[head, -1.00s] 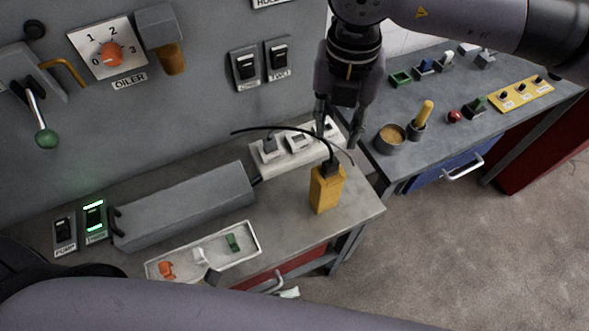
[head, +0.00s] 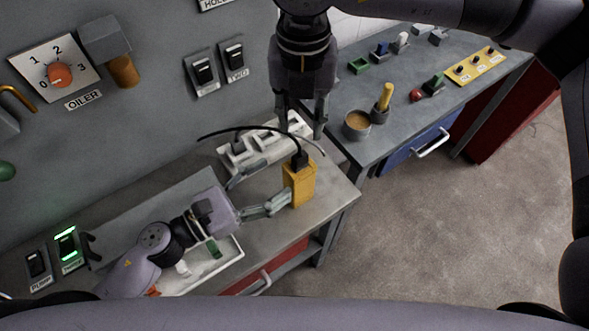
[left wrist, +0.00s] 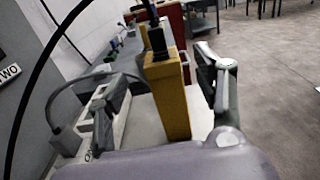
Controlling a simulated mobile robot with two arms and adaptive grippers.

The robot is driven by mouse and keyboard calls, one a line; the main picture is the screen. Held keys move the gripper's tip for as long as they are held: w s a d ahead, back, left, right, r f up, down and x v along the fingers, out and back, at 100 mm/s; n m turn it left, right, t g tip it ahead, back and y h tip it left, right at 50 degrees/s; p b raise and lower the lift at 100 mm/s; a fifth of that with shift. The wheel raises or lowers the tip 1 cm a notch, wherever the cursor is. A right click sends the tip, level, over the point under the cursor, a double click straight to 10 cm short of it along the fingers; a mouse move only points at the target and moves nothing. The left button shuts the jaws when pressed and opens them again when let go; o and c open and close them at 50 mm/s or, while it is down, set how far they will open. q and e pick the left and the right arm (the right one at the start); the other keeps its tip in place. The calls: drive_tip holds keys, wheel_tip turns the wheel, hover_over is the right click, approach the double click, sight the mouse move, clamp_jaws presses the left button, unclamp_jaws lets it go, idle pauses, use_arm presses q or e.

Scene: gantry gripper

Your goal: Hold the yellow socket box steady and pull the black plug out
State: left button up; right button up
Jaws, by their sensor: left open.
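The yellow socket box (head: 300,187) stands upright near the bench's right end. The black plug (head: 299,160) sits in its top, with a black cable arching left. My left gripper (head: 279,181) is open at the box, one finger on its far side and one on its near side. In the left wrist view the box (left wrist: 172,105) stands between the open fingers, with the plug (left wrist: 157,42) on top; contact cannot be told. My right gripper (head: 301,131) is open, fingers pointing down, above and behind the plug, apart from it.
A white tray (head: 232,258) with small parts is partly hidden under my left arm. A second bench (head: 400,115) with a cup (head: 357,125) and small parts stands at the right.

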sight(288, 180)
use_arm(q)
wheel_tip(288, 180, down, 4)
drive_tip(key=shift+r, duration=0.1)
drive_tip(key=x, duration=0.6)
drive_tip(key=shift+w+d+r, duration=0.1)
drive_tip(key=shift+w+d, duration=0.15)
drive_tip(key=shift+d, duration=0.05)
drive_tip(key=shift+w+d, duration=0.15)
drive_tip(key=shift+d, duration=0.2)
